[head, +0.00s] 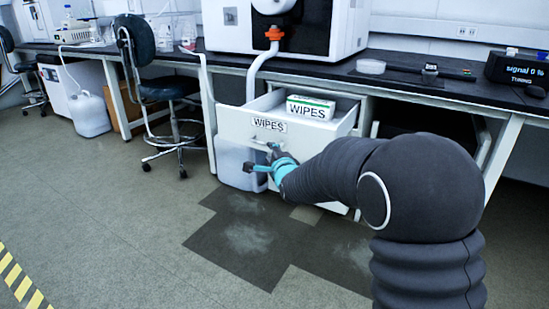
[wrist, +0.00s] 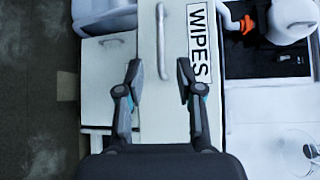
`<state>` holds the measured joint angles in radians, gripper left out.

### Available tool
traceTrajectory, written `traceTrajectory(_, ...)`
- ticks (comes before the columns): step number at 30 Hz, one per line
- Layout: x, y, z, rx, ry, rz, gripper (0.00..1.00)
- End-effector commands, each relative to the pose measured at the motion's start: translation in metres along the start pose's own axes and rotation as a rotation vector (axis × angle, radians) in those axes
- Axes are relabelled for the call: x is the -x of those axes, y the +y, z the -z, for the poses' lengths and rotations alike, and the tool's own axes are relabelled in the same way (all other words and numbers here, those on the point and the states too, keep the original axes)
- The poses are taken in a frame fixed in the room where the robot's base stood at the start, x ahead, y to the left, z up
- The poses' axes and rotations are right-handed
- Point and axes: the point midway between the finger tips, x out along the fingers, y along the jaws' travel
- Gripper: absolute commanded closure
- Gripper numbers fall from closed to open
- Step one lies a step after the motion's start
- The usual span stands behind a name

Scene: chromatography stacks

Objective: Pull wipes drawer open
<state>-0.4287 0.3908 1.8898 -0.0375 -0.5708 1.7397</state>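The wipes drawer (head: 285,137) is a white drawer under the bench, pulled out with its inside showing. A WIPES box (head: 310,107) with a green stripe stands in it. Its front carries a WIPES label (head: 269,125), also large in the wrist view (wrist: 199,42). A pale bar handle (wrist: 162,35) is on the front. My gripper (head: 270,160) is at the drawer front, just below the handle in the head view. In the wrist view my gripper (wrist: 158,68) has its fingers spread, with the handle's near end between the tips and gaps on both sides.
A translucent container (head: 240,165) stands on the floor left of the drawer, under a white hose (head: 254,77). A wheeled stool (head: 165,90) is farther left. The floor (head: 120,230) in front is clear. Another drawer front (wrist: 107,85) shows in the wrist view.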

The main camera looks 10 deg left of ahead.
Motion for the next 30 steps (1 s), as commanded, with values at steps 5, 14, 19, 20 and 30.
traceTrajectory(5, 0.022, 0.0, 0.0, 0.0, 0.0, -0.001, 0.64)
traceTrajectory(14, 0.029, 0.0, 0.0, 0.0, 0.0, 0.0, 0.64)
traceTrajectory(19, 0.029, 0.0, 0.0, 0.003, 0.0, 0.0, 0.64)
traceTrajectory(20, 0.029, 0.0, 0.0, 0.009, 0.0, -0.001, 0.64)
traceTrajectory(30, 0.048, 0.084, 0.014, 0.485, -0.025, -0.337, 0.64)
